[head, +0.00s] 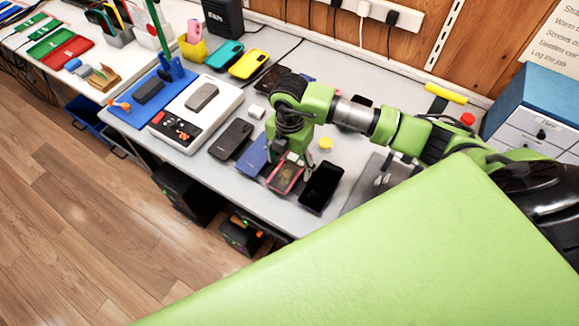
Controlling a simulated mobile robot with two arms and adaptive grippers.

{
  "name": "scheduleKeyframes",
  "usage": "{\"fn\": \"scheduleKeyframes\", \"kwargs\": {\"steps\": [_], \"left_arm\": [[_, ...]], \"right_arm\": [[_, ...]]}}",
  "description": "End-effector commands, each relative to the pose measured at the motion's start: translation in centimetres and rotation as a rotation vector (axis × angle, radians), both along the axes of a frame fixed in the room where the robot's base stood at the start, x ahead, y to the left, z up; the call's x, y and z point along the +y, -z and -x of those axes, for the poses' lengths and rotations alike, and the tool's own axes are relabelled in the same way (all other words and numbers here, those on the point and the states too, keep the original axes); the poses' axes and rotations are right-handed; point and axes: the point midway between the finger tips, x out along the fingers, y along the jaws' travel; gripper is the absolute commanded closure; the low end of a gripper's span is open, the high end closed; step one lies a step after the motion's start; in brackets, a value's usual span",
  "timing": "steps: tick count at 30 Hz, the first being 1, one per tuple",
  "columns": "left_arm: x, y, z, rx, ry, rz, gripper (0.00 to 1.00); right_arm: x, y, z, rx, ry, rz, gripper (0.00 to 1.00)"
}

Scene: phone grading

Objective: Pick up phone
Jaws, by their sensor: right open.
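Several phones lie on the grey table (227,172). Near its front edge are a dark grey phone (231,139), a blue phone (252,155), a phone with a pink-red rim (284,179) and a black phone (321,187). Another grey phone (202,97) lies on a white device, and a dark one (149,91) on a blue mat. My right gripper (290,161) is open and points down over the far end of the pink-rimmed phone, partly hiding it and the blue phone. I cannot tell whether it touches either. My left gripper is out of view.
The white device (228,97) and blue mat (127,112) stand left of the phones. Teal (225,55) and yellow (249,64) cases lie behind. A small yellow round item (325,144) and a drawer cabinet (530,108) are to the right. My green body part fills the lower right.

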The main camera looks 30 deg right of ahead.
Motion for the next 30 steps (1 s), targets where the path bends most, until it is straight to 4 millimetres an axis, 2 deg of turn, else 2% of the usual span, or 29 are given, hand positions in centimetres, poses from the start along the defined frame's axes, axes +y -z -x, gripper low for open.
{"fn": "scheduleKeyframes", "kwargs": {"steps": [1, 6, 20, 25, 30], "left_arm": [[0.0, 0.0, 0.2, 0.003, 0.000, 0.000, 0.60], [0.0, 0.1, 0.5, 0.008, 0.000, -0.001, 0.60], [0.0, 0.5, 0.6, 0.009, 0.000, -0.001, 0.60], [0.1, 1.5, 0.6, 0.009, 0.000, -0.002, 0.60], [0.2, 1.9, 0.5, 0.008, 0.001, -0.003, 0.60]], "right_arm": [[0.0, 0.0, 0.0, 0.000, 0.000, 0.000, 0.35], [0.0, 0.0, 0.0, 0.000, 0.000, 0.000, 0.76], [0.0, -0.8, -0.1, -0.003, 0.000, -0.001, 0.76], [0.0, -2.9, -0.2, -0.006, -0.001, -0.001, 0.76], [0.9, -6.0, 2.2, -0.007, -0.004, -0.003, 0.76]]}}
